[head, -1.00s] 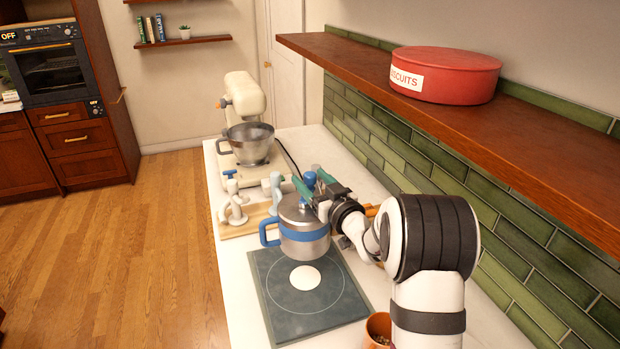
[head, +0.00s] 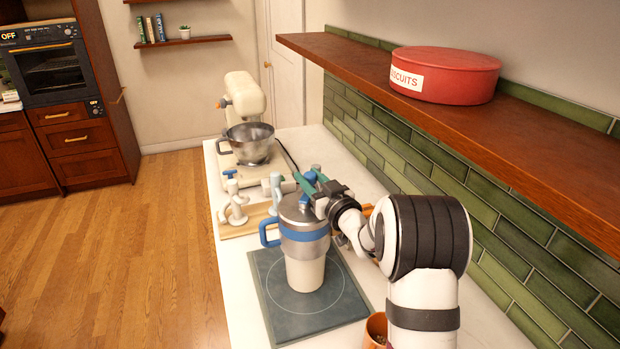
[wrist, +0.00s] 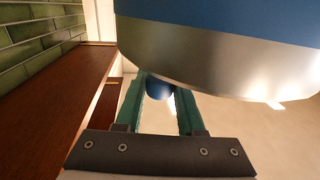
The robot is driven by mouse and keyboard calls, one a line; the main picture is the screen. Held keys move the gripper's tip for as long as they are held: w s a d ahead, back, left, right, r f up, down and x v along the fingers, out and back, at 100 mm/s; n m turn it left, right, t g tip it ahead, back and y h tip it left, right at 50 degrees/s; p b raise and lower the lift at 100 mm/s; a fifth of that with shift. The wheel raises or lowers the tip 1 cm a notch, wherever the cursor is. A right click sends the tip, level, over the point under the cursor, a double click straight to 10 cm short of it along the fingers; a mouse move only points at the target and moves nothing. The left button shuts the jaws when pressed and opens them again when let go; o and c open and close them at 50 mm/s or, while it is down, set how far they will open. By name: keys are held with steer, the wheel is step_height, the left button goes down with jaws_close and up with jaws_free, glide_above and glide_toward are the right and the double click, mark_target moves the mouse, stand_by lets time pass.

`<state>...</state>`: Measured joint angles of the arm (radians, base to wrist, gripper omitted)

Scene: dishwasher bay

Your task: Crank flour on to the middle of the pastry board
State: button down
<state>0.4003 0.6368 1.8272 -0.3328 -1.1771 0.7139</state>
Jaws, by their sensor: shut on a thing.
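The flour sifter (head: 304,237) is a steel can with a blue band and a blue side handle on its left, upright over the pastry board. My gripper (head: 309,178) reaches over its top from the right, its teal fingers shut on the blue crank knob. In the wrist view the blue knob (wrist: 158,88) sits between the fingers, beside the sifter's steel rim.
A cream stand mixer (head: 245,98) with a steel bowl stands behind. A wooden board (head: 236,228) with white-and-blue tools lies behind the sifter. An orange cup (head: 376,328) is near my arm. A wooden shelf (head: 440,125) with a red biscuit tin (head: 445,74) overhangs the right side.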

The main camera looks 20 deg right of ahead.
steer(key=shift+s+h, duration=0.1)
steer(key=shift+h, duration=0.3)
steer(key=m+h, duration=0.2)
steer(key=h, duration=0.1)
steer(key=s+m+h, duration=0.1)
steer(key=m+h, duration=0.1)
steer(key=d+m+g+h, duration=0.1)
steer(key=m+h, duration=0.1)
steer(key=h, duration=0.1)
steer(key=shift+s+h, duration=0.25)
steer(key=shift+h, duration=0.05)
steer(key=shift+s+d+m+g+h, duration=0.1)
steer(key=shift+s+m+g+h, duration=0.2)
steer(key=shift+m+g+h, duration=0.6)
steer(key=shift+s+d+m+g+h, duration=0.1)
steer(key=shift+s+m+g+h, duration=0.15)
steer(key=shift+m+g+h, duration=0.65)
steer(key=shift+s+d+m+g+h, duration=0.1)
steer(key=shift+s+m+g+h, duration=0.35)
steer(key=shift+h, duration=0.85)
steer(key=shift+w+m, duration=0.1)
steer(key=shift+m, duration=0.15)
steer(key=c, duration=0.5)
jaws_free()
steer(key=v, duration=1.5)
steer(key=shift+s+a, duration=0.25)
steer(key=shift+a, duration=0.1)
